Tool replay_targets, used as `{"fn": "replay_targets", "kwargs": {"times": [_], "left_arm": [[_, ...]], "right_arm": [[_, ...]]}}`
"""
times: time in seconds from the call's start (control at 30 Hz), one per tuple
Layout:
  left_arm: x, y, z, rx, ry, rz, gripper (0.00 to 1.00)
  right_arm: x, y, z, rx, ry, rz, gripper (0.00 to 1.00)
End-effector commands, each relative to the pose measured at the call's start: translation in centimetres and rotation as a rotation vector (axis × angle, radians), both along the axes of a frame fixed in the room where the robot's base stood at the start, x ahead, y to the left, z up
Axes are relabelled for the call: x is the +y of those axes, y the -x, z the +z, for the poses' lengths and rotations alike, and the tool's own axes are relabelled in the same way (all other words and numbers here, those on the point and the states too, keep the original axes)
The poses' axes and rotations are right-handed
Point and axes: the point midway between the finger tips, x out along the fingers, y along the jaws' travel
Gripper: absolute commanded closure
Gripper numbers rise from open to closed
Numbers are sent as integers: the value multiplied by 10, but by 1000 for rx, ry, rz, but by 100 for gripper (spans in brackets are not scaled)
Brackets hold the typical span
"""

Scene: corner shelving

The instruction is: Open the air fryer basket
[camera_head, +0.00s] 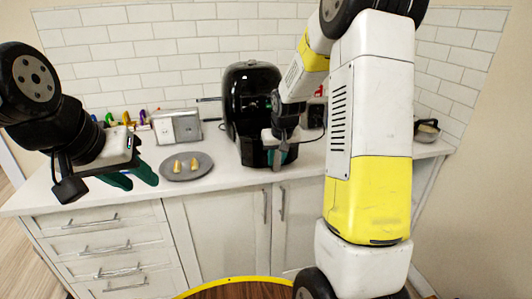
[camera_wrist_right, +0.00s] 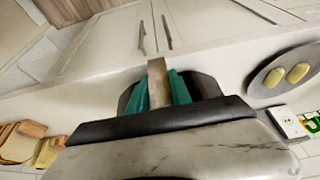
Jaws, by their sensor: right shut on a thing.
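The black air fryer (camera_head: 248,88) stands on the counter against the tiled wall. My right gripper (camera_head: 279,157) is at its front and hides part of the basket front. In the right wrist view, the green fingers of my right gripper (camera_wrist_right: 160,92) are shut on the grey basket handle (camera_wrist_right: 157,73), one finger on each side. I cannot tell whether the basket is pulled out at all. My left gripper (camera_head: 134,179) is open and empty, its green fingers apart, over the counter's left part, away from the fryer.
A grey plate (camera_head: 187,174) with two yellowish pieces lies between my left gripper and the fryer. A silver toaster-like box (camera_head: 177,127) stands behind it. A pot (camera_head: 427,129) is at the right. White cabinets (camera_head: 222,235) are below; my right arm covers much of the right side.

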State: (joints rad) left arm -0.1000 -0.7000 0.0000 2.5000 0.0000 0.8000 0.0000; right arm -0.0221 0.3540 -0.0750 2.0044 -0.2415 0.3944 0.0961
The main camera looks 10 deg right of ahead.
Motion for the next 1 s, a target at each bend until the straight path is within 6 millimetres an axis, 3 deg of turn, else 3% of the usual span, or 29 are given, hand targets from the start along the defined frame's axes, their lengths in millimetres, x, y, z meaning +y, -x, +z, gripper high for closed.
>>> {"fn": "replay_targets", "kwargs": {"times": [0.37,0.4,0.5,0.83,1.0], "left_arm": [[0,0,0,0,0,0,64],[0,0,0,0,0,0,64],[0,0,0,0,0,0,64],[0,0,0,0,0,0,64],[0,0,0,0,0,0,64]], "right_arm": [[0,0,1,-2,0,-1,100],[0,0,1,-2,0,-1,73],[0,0,1,-2,0,0,53],[0,1,2,-2,0,0,53],[0,7,20,-5,0,0,53]]}}
